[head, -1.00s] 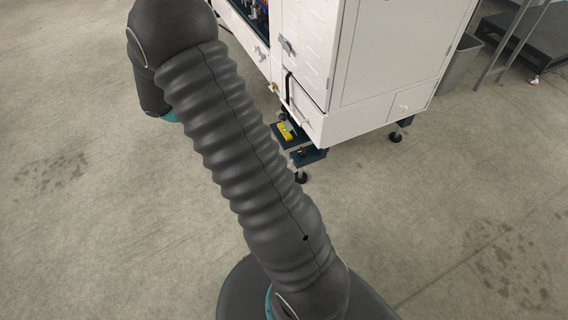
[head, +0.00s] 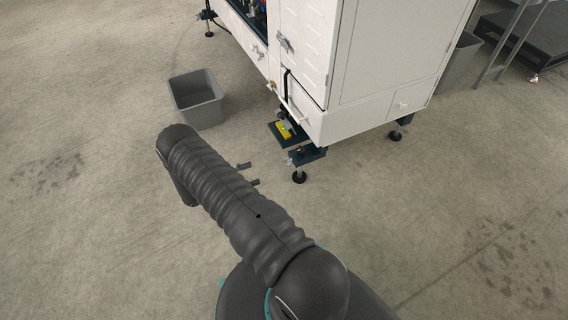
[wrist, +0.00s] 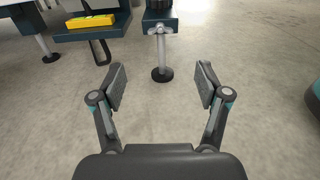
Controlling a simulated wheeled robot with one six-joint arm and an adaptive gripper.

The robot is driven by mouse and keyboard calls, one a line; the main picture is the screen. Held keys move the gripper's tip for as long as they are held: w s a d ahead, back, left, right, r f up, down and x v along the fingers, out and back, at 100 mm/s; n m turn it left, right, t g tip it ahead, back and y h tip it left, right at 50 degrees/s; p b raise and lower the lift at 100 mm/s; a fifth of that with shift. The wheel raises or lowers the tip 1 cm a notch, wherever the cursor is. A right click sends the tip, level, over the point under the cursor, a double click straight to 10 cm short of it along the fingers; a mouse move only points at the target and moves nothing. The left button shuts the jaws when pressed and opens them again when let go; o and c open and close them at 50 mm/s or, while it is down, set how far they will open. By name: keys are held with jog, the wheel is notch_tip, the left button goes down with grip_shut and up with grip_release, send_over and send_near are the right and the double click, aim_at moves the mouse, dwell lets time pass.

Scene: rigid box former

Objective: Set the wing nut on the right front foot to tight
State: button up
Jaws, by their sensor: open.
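The right front foot (head: 299,176) stands on the floor under the near corner of the white machine, a dark round pad on a short stem. In the wrist view the foot (wrist: 162,73) is ahead of my gripper, centred between the fingers. A pale wing nut (wrist: 160,28) sits on the stem just below the dark blue bracket (wrist: 182,22). My gripper (wrist: 160,80) is open and empty, short of the foot and apart from it. In the head view only its fingertips (head: 248,174) show past my arm. The wing nut's tightness cannot be told.
A yellow level (wrist: 90,21) lies on a dark plate left of the foot, with a black loop hanging below it. The white machine (head: 378,70) rises above. A grey bin (head: 197,98) stands on the floor to the left. The floor around the foot is clear.

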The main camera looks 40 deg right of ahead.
aim_at(288, 161)
jog(key=x, duration=1.4)
jog(key=shift+p, duration=0.4)
jog(key=shift+f, duration=0.15)
jog(key=c, duration=1.2)
